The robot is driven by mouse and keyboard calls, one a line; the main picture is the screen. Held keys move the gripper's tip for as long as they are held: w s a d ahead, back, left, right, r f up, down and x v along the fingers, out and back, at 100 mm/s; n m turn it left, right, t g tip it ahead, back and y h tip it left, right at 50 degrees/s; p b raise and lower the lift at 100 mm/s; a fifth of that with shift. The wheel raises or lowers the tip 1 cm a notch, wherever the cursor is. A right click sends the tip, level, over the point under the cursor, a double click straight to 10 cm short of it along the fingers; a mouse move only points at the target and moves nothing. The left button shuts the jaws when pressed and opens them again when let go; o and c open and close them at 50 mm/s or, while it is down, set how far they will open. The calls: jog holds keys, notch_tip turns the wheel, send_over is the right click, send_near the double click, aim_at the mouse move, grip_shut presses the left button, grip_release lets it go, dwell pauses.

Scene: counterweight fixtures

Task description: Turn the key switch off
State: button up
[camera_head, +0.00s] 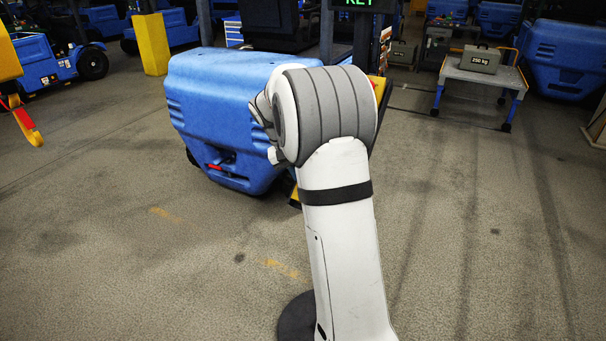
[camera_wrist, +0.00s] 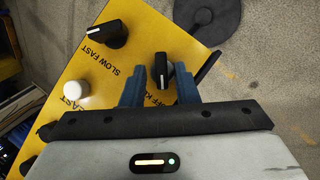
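The key switch (camera_wrist: 163,68) is a black knob with a pale line on its face, on a yellow panel (camera_wrist: 135,62) in the wrist view. Lettering beside it reads "OFF KEY", partly covered by my gripper. My gripper (camera_wrist: 160,80) has two blue fingers, spread apart, with the knob showing between their tips. A gap shows beside the knob, and I cannot tell whether either finger touches it. In the head view my arm hides the gripper and the switch; a screen (camera_head: 361,3) at the top reads "KEY" in green.
The panel also holds a black "SLOW FAST" knob (camera_wrist: 103,34), a white knob (camera_wrist: 75,95) and a black lever (camera_wrist: 207,68) close right of the key switch. A blue vehicle (camera_head: 215,105) stands behind my arm. A cart (camera_head: 484,72) bears a 250 kg weight (camera_head: 480,59).

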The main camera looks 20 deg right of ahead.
jog(key=shift+w+f, duration=0.3)
jog(key=shift+f, duration=0.05)
jog(key=shift+s+a+r, duration=0.1)
jog(key=shift+r, duration=0.2)
jog(key=v, duration=0.7)
jog(key=shift+b, duration=0.4)
jog(key=shift+r, duration=0.1)
jog(key=s+a+f+n+t+y, duration=0.1)
jog(key=s+a, duration=0.3)
jog(key=s, duration=0.5)
jog(key=s+a+f+n+t+y, duration=0.1)
jog(key=s+a, duration=0.3)
jog(key=s, duration=0.6)
jog(key=s+a+f+n+t+y, duration=0.1)
jog(key=s+a, duration=0.3)
jog(key=s, duration=0.5)
jog(key=shift+s+a+f+n+t+y, duration=0.35)
jog(key=shift+f+t+y, duration=0.25)
jog(key=shift+t+y, duration=0.25)
